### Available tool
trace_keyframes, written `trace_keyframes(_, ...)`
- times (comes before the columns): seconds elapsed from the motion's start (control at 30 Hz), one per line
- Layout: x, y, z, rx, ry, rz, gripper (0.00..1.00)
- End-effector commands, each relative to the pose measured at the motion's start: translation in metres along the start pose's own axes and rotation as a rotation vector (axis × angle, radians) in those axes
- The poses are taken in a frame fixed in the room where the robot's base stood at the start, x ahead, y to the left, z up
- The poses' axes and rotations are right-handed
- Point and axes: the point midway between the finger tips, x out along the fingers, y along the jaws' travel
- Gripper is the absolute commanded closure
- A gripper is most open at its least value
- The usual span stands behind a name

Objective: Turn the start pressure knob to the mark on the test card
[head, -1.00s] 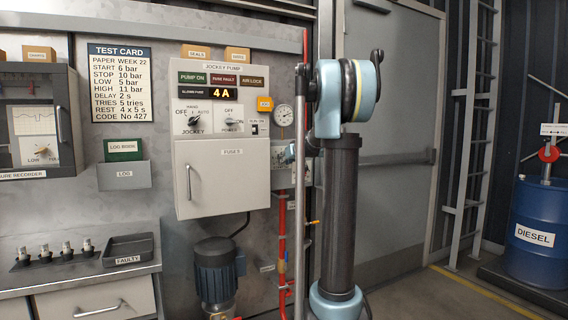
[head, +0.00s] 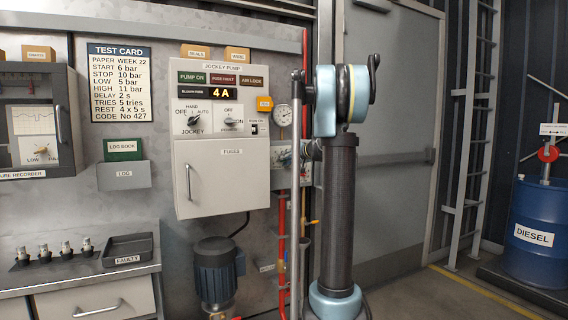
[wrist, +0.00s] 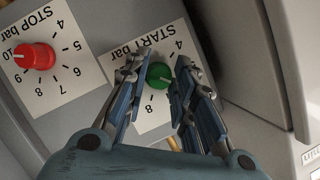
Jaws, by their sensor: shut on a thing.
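The green START bar knob (wrist: 159,76) sits on a white dial plate (wrist: 150,117) in the wrist view. My gripper (wrist: 158,72) has one finger on each side of this knob and is shut on it. The 4 and the 8 show on its scale; the fingers cover other numbers. A pale line shows on the knob, but I cannot tell which number it points to. The red STOP bar knob (wrist: 35,57) beside it points to about 10. The test card (head: 119,83) on the wall in the head view reads START 6 bar, STOP 10 bar.
The jockey pump panel (head: 222,100) and fuses box (head: 222,177) are left of my arm. A pressure gauge (head: 283,116) and red pipe (head: 282,220) are close to it. A grey door (head: 395,110) stands behind. A grey casing edge (wrist: 250,60) runs right of my fingers.

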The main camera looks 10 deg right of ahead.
Motion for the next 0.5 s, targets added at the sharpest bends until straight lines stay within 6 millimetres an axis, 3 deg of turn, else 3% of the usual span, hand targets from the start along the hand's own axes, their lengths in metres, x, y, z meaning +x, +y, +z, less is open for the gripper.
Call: trace_keyframes(0.5,-0.0003,0.0022,-0.0008,0.048,0.002,-0.016,1.00)
